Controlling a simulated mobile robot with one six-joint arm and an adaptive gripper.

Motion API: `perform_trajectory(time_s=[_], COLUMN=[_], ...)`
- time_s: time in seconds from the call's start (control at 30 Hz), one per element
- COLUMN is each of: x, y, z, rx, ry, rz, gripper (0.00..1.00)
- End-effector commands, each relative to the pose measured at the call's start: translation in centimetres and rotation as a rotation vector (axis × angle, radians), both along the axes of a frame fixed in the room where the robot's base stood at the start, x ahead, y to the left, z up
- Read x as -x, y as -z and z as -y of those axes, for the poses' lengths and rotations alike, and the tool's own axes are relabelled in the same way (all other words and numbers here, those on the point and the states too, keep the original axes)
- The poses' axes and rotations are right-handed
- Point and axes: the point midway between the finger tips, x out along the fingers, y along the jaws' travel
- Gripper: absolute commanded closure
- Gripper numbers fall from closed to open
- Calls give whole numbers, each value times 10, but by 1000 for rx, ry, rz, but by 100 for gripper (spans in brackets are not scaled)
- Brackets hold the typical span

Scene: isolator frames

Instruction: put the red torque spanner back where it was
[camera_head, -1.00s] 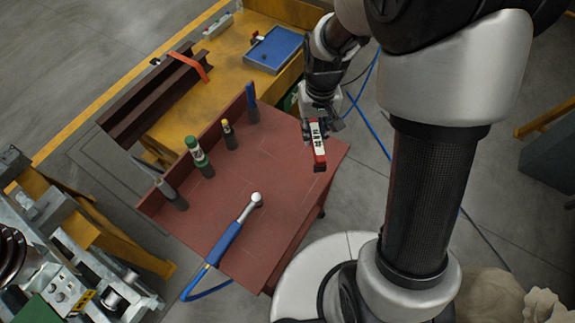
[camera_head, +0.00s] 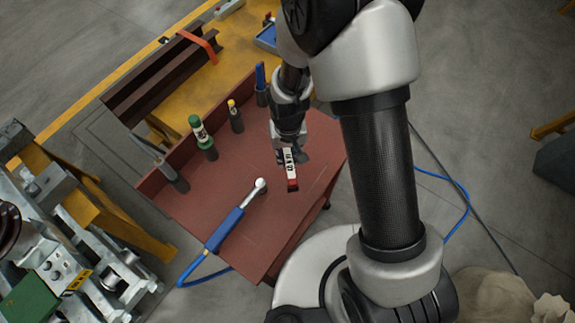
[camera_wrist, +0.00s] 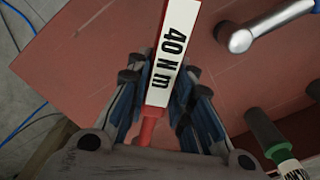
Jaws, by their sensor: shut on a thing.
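The red torque spanner (camera_head: 292,184) has a white label and red ends. In the wrist view the label on the spanner (camera_wrist: 172,75) reads "40 N m". My gripper (camera_head: 288,152) is shut on it and holds it over the right part of the red bench top (camera_head: 240,170). In the wrist view the fingers of my gripper (camera_wrist: 160,88) close on both sides of the label. A dark holder (camera_head: 176,180) with a thin grey rod stands at the bench's left side. I cannot tell whether it is empty.
A blue-handled wrench (camera_head: 225,230) with a chrome head lies on the bench. A green tool (camera_head: 199,132), a yellow-topped tool (camera_head: 233,108) and a blue tool (camera_head: 260,78) stand upright along the back edge. The bench between these and my gripper is clear.

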Motion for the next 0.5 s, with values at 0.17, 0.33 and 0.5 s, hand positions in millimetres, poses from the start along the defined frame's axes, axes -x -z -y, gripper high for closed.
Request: perform_trajectory(time_s=[0.17, 0.33, 0.5], x=[-2, -1, -1], y=[14, 29, 54], z=[0, 0, 0], rx=[-1, 0, 0], ry=[0, 0, 0], rz=[4, 0, 1], gripper=[100, 100, 100])
